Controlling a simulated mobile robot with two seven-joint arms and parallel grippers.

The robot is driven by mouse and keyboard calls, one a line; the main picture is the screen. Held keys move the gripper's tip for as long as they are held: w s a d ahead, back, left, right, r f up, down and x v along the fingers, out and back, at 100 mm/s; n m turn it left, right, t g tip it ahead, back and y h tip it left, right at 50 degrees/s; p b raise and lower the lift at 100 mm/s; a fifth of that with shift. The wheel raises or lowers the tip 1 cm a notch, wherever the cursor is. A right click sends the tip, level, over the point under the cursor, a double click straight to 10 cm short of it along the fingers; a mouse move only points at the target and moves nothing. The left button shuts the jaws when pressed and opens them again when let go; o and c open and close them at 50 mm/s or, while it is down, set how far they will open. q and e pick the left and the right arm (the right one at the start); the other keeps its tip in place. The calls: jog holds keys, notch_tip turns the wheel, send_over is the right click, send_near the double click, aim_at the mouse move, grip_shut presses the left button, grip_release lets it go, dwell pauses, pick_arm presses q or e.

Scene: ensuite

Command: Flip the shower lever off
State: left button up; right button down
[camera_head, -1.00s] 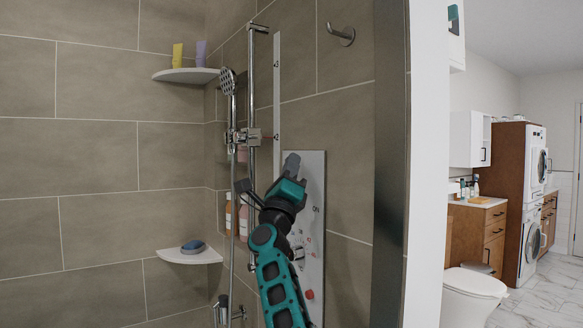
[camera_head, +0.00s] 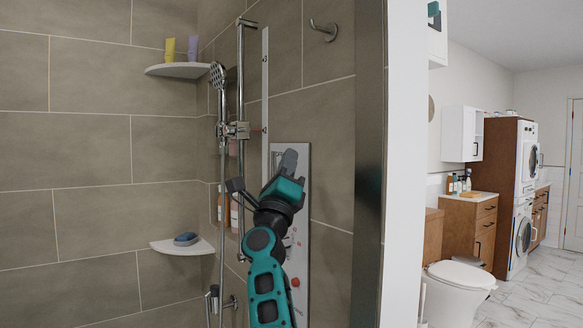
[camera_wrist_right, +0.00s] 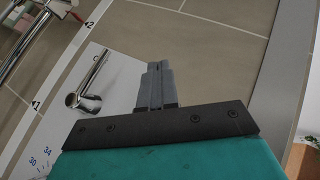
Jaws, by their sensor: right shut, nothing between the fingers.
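The shower lever (camera_wrist_right: 92,82) is a chrome handle on a round base, on the white control panel (camera_wrist_right: 118,62). It shows in the right wrist view, just left of my fingers, with a visible gap between. In the head view the panel (camera_head: 299,262) is on the tiled wall, and my right gripper (camera_head: 288,160) is in front of its upper part; I cannot make out the lever there. My right gripper (camera_wrist_right: 155,85) is shut and empty, its fingers pointing up along the panel. My left gripper is not in view.
A chrome shower rail with a hand shower (camera_head: 219,78) and hose stands left of the panel. A metal hook (camera_head: 324,30) is above right. A dark wall edge (camera_head: 368,180) bounds the shower; a toilet (camera_head: 458,285) stands beyond.

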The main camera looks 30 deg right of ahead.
jog(key=shift+s+a+f, duration=0.1)
jog(key=shift+s+a, duration=0.35)
jog(key=shift+s, duration=0.45)
jog(key=shift+s+a+r, duration=0.1)
jog(key=shift+s+a, duration=0.3)
jog(key=shift+s, duration=0.45)
jog(key=shift+s+a+f, duration=0.1)
jog(key=shift+s+a, duration=0.35)
jog(key=shift+s, duration=0.45)
